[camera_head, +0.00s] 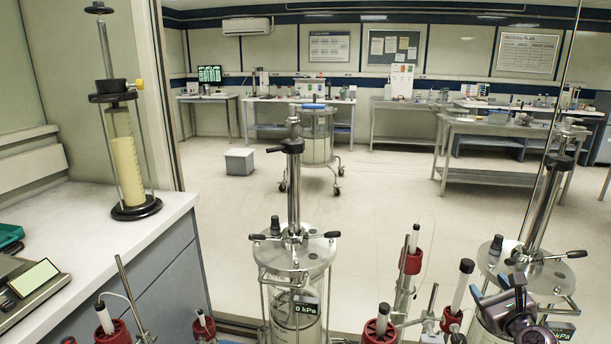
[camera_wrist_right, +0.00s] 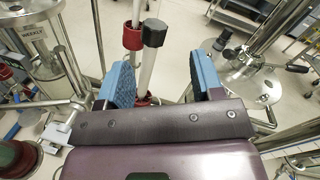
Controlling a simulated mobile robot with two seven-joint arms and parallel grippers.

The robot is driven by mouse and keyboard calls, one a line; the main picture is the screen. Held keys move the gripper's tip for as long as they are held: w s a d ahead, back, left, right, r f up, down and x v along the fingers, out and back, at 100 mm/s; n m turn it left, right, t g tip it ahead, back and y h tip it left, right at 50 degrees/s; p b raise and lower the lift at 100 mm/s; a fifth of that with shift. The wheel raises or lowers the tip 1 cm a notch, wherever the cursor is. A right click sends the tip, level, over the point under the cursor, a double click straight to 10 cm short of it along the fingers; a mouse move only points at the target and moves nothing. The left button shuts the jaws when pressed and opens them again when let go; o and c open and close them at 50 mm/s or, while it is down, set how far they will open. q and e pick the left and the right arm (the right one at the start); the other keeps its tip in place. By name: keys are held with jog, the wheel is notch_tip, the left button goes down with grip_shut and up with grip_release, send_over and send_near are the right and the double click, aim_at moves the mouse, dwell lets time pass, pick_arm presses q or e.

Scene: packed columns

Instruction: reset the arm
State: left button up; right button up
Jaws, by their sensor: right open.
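My right gripper (camera_head: 499,287) is at the lower right of the head view, in front of the right-hand steel column (camera_head: 533,258). In the right wrist view, my right gripper (camera_wrist_right: 163,78) shows two blue-padded fingers spread apart, with nothing held between them. A thin white column with a black cap (camera_wrist_right: 154,32) and a red collar (camera_wrist_right: 132,36) appear beyond the gap; I cannot tell how far. My left gripper is not in view.
A steel-lidded column reading 0 kPa (camera_head: 295,255) stands at the front centre. Slim red-collared columns (camera_head: 411,262) stand near my right gripper. A white counter (camera_head: 95,245) on the left holds a yellow-filled column (camera_head: 128,165). The floor behind is mostly open.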

jog(key=s+a+f+n+g, duration=0.1)
jog(key=s+a+f+n, duration=0.35)
jog(key=n, duration=0.85)
jog(key=s+a+f+n+g, duration=0.1)
jog(key=s+a+f+n, duration=0.3)
jog(key=n, duration=1)
jog(key=s+a+f+n+g, duration=0.2)
jog(key=s+f, duration=0.4)
jog(key=s, duration=0.5)
jog(key=s+a+f+n+g, duration=0.2)
jog(key=s+a+f, duration=0.4)
jog(key=s, duration=0.5)
jog(key=shift+f+n+g, duration=0.4)
jog(key=shift+f+n, duration=0.3)
jog(key=shift+n, duration=0.2)
